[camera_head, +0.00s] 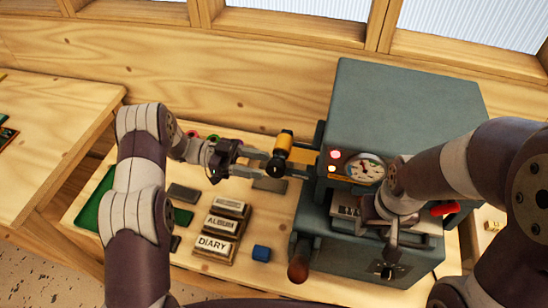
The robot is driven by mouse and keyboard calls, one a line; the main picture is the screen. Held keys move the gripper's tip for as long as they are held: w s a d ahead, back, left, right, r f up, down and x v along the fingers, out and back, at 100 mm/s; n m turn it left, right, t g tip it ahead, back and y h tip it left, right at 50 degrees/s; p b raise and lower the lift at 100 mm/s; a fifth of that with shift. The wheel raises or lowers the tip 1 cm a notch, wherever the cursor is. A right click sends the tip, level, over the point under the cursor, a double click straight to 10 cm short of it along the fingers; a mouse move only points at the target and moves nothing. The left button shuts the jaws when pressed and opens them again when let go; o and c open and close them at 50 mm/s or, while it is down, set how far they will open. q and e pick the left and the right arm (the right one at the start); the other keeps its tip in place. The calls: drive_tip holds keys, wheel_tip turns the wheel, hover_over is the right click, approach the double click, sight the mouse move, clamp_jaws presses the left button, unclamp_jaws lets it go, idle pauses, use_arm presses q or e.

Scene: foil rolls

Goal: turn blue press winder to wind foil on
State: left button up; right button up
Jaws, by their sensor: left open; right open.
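A blue-grey press (410,95) stands at the back right of the bench, with a gauge (366,168) and lit buttons on its front. A yellow cylindrical handle (283,143) on a dark crank sticks out at the press's left side. I take it to be the winder, though it is not blue. My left gripper (268,164) is open, its fingers pointing right at the lower end of this handle; I cannot tell whether they touch it. My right gripper (391,246) is open in front of the press's middle gap, partly hiding it. Foil is not clearly visible.
A brown-knobbed lever (298,270) sticks out at the press's lower left. A green tray (93,215) lies at the bench's left end.

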sight(276, 168)
use_arm(q)
drive_tip(key=d+p, duration=0.1)
drive_tip(key=d, duration=0.1)
drive_tip(key=s+d, duration=0.1)
drive_tip(key=d, duration=0.2)
drive_tip(key=shift+r+p, duration=0.2)
drive_tip(key=shift+p, duration=0.15)
drive_tip(key=shift+s+d+f, duration=0.1)
drive_tip(key=shift+s+d, duration=0.1)
drive_tip(key=shift+d, duration=0.05)
drive_tip(key=shift+w+a+f, duration=0.1)
drive_tip(key=shift+w, duration=0.1)
clamp_jaws()
use_arm(e)
wheel_tip(276, 168, up, 3)
drive_tip(key=shift+d+f, duration=0.1)
